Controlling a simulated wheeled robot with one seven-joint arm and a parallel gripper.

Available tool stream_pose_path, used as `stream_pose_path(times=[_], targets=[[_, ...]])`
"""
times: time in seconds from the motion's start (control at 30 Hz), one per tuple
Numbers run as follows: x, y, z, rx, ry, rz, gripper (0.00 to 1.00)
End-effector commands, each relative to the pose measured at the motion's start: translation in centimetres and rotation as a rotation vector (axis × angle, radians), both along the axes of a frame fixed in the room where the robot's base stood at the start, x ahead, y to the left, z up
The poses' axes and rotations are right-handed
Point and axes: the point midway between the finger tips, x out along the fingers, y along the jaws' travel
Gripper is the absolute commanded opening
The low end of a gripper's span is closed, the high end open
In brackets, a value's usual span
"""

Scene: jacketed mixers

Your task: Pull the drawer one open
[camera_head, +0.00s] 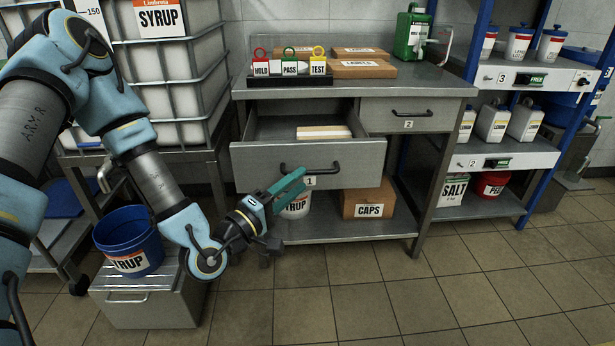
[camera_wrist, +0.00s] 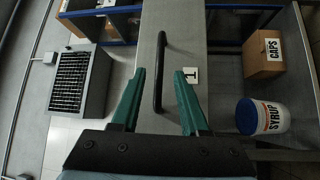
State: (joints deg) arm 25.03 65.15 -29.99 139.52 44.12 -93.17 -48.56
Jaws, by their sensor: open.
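Drawer one (camera_head: 258,163), a grey metal drawer marked "1", stands pulled out from the left of the steel bench, and a pale block (camera_head: 324,132) shows inside it. Its black bar handle (camera_head: 310,167) is on the front face; it also shows in the wrist view (camera_wrist: 160,72). My gripper (camera_head: 297,182) has green fingers and is in front of the drawer's face, near the handle. In the wrist view my gripper (camera_wrist: 160,88) is open, with the lower end of the handle in the gap between the fingers. I cannot tell whether they touch.
Closed drawer two (camera_head: 408,118) is to the right. A caps box (camera_head: 368,203) and a syrup tub (camera_head: 296,206) are on the shelf below. A blue bucket (camera_head: 128,240) stands on a metal box at left. The tiled floor in front is clear.

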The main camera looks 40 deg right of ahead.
Motion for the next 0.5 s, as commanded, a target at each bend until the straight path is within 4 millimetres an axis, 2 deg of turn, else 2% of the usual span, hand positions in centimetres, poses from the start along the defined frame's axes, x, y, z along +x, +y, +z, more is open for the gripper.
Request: stream_pose_path(times=[0.03,0.2,0.33,0.5], targets=[[0.0,1.1,-0.4,0.002,0.003,0.003,0.45],[-0.3,4.0,-0.7,0.001,0.003,0.003,0.45],[-0.4,5.3,-0.8,0.002,0.000,0.001,0.45],[-0.6,5.8,-0.8,0.000,0.001,0.000,0.45]])
